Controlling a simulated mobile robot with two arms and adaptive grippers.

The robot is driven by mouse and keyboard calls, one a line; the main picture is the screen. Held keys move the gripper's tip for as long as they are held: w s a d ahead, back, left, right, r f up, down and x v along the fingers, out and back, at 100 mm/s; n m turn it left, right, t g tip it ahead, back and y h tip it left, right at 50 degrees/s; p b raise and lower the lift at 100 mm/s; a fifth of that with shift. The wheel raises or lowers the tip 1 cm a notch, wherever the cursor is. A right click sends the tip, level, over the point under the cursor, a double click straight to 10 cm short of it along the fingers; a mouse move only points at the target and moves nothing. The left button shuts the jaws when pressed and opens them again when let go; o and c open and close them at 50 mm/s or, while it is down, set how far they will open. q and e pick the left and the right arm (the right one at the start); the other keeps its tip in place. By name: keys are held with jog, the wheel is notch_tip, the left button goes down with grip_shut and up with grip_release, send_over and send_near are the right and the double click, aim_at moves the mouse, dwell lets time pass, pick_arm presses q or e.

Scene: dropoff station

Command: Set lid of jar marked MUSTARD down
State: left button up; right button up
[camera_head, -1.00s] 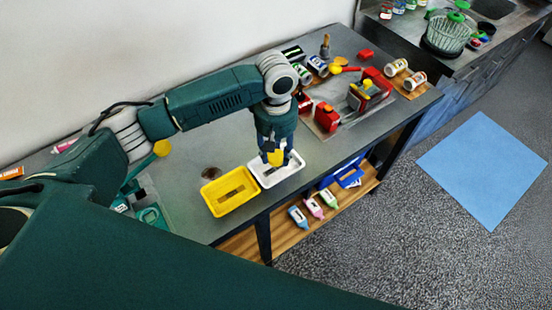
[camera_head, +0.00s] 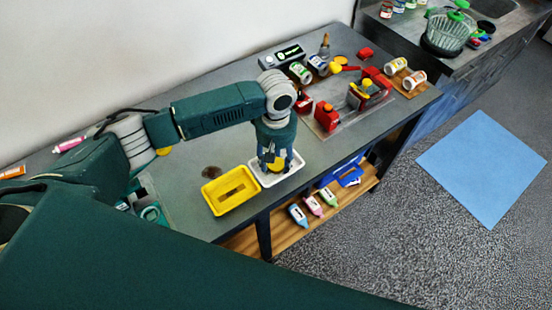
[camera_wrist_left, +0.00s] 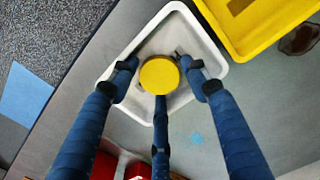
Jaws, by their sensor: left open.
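A round yellow lid (camera_wrist_left: 159,75) is in the white tray (camera_wrist_left: 150,39), seen from above in the left wrist view. My left gripper (camera_wrist_left: 159,72) is open, with its three fingers spread around the lid. I cannot tell whether a fingertip still touches it. In the head view my left gripper (camera_head: 276,167) points down into the white tray (camera_head: 297,165) and mostly hides the lid. No jar label reading MUSTARD is legible. My right gripper is not in view.
A yellow tray (camera_head: 214,205) stands beside the white one, near the table's front edge. Small bottles (camera_head: 314,206) lie on the lower shelf. The table behind the trays is mostly clear.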

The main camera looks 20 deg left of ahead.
aim_at(276, 164)
pick_arm(q)
jog(key=shift+r, duration=0.5)
notch_tip(276, 164, up, 11)
jog(key=b, duration=0.2)
jog(key=shift+r+b, duration=0.2)
jog(key=shift+b, duration=0.1)
jog(key=shift+f, duration=0.1)
